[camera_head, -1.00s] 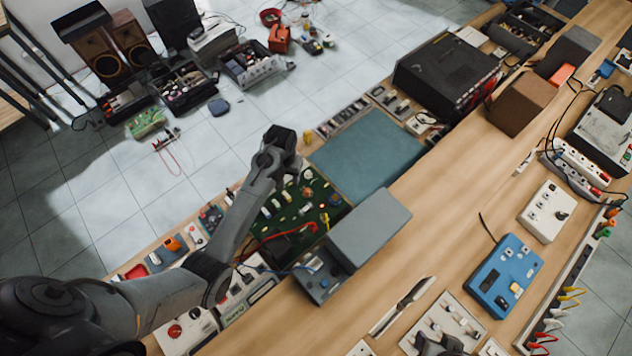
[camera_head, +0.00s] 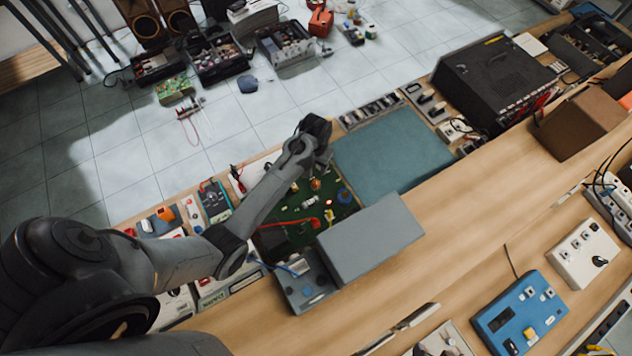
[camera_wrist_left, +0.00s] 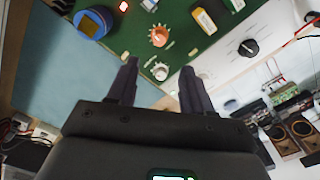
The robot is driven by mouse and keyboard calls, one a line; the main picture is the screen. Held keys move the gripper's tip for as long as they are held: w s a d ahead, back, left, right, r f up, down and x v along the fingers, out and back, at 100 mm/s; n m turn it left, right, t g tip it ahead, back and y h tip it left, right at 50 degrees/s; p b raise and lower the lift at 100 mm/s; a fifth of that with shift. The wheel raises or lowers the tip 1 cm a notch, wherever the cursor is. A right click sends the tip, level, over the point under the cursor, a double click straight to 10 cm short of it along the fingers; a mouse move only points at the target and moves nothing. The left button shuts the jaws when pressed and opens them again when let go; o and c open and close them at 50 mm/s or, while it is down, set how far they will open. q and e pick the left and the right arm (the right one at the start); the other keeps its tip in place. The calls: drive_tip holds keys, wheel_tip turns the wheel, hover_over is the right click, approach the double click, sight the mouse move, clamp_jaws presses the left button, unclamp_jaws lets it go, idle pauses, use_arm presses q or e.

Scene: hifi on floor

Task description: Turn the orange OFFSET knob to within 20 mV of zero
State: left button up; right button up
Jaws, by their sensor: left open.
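The orange knob (camera_wrist_left: 159,36) stands on a green circuit board (camera_wrist_left: 190,45) in the left wrist view. In the head view the orange knob (camera_head: 315,184) shows small on the green board (camera_head: 275,210), just below my left gripper (camera_head: 318,138). In the wrist view my left gripper (camera_wrist_left: 158,72) is open, its two fingers apart and pointing toward the knob. Nothing is held between them. A small pale knob (camera_wrist_left: 160,71) shows between the fingertips in the picture. I cannot tell the height of the fingers above the board. No voltage reading is legible. My right gripper is not in view.
A blue round part (camera_wrist_left: 93,22) and a lit red lamp (camera_wrist_left: 123,6) are on the board. A grey box (camera_head: 370,240) stands at the board's near side. A teal mat (camera_head: 392,155) lies clear beside it. A white panel with a black knob (camera_wrist_left: 248,48) adjoins the board.

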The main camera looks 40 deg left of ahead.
sight(316, 181)
use_arm(q)
wheel_tip(316, 181, down, 12)
drive_tip(key=shift+f+b, duration=0.1)
drive_tip(key=shift+b, duration=0.45)
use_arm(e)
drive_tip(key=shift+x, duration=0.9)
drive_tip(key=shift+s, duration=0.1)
use_arm(q)
clamp_jaws()
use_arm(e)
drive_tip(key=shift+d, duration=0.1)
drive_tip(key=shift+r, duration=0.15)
